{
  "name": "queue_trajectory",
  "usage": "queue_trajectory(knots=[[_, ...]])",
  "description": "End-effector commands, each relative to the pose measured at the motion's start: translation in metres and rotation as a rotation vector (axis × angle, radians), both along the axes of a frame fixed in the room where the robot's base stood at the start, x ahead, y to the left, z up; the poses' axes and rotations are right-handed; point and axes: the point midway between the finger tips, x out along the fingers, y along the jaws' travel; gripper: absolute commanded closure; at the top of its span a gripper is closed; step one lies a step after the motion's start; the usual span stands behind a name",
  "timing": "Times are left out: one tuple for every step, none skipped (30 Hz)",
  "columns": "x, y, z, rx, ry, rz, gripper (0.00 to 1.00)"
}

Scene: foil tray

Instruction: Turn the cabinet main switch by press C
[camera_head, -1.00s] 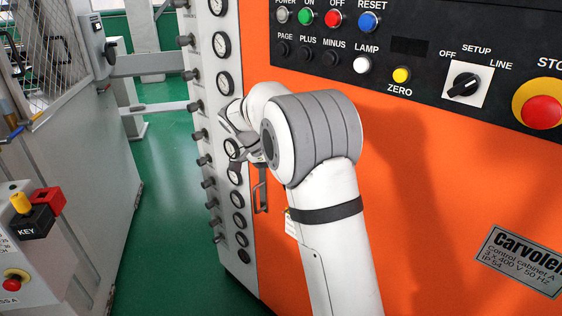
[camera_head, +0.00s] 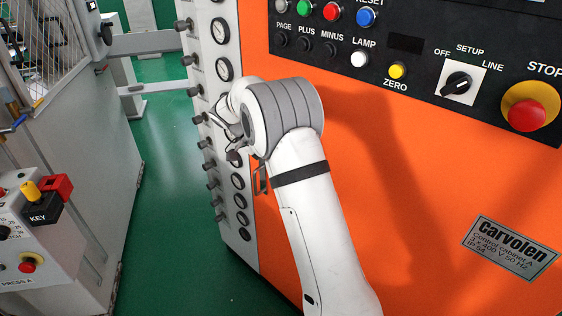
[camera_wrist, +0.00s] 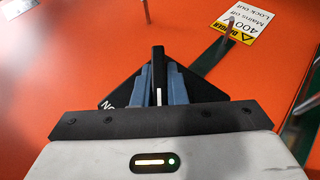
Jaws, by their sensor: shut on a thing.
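The cabinet main switch (camera_wrist: 125,92) shows in the wrist view as a black plate, seen corner-on, with part of an "ON" marking. Its upright black handle (camera_wrist: 158,55) has a white line. My gripper (camera_wrist: 159,82) has blue-grey fingers on either side of this handle and is shut on it. The handle's lower part is hidden between the fingers.
A gauge panel (camera_head: 200,75) stands left of the orange face. A console with a key switch (camera_head: 43,212), labelled "PRESS A", is at the left. Green floor lies between them.

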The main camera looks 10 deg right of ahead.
Motion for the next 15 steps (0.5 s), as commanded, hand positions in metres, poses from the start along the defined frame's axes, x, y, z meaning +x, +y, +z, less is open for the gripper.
queue_trajectory(knots=[[0.001,-0.001,0.0024,-0.004,-0.004,0.002,1.0],[0.0009,-0.001,0.0025,-0.004,-0.004,0.002,1.0],[0.0009,-0.001,0.0025,-0.004,-0.004,0.002,1.0],[0.0009,-0.0011,0.0024,-0.004,-0.004,0.002,0.86],[0.0008,-0.001,0.0024,-0.004,-0.004,0.002,0.83],[0.0007,-0.001,0.002,-0.004,-0.003,0.002,0.8],[0.0006,-0.0009,0.0018,-0.003,-0.003,0.002,0.78],[0.0006,-0.0009,0.0017,-0.003,-0.003,0.002,0.75],[0.0004,-0.0007,0.0014,-0.002,-0.003,0.001,0.72],[0.0004,-0.0006,0.0012,-0.002,-0.002,0.002,0.69],[0.0003,-0.0005,0.0011,-0.002,-0.002,0.002,0.67],[0.0002,-0.0004,0.0009,-0.002,-0.001,0.001,0.66],[0.0002,-0.0004,0.0008,-0.002,-0.001,0.001,0.66],[0.0002,-0.0003,0.0007,-0.001,-0.001,0.001,0.66],[0.0001,-0.0003,0.0006,-0.002,0.0,0.001,0.66]])
